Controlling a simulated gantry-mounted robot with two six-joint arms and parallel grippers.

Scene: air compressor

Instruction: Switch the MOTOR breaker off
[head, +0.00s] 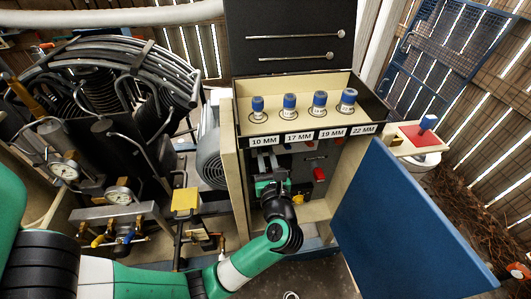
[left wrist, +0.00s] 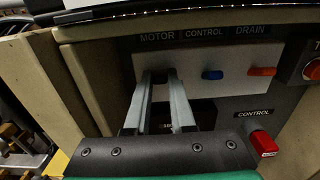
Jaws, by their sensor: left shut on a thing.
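The breaker panel (left wrist: 232,84) is a pale plate inside the open cabinet, under labels MOTOR, CONTROL and DRAIN. In the left wrist view, my left gripper (left wrist: 160,78) reaches the plate below the MOTOR label (left wrist: 157,37). Its fingers are shut on the MOTOR breaker, which is mostly hidden between the fingertips; its switch position cannot be told. In the head view my left gripper (head: 272,184) is inside the cabinet. My right gripper is out of view.
A red control switch (left wrist: 262,143) sits below right of the breakers; it also shows in the head view (head: 319,174). The blue cabinet door (head: 405,215) stands open at right. A socket tray (head: 300,85) is above, gauges and hoses (head: 120,70) left.

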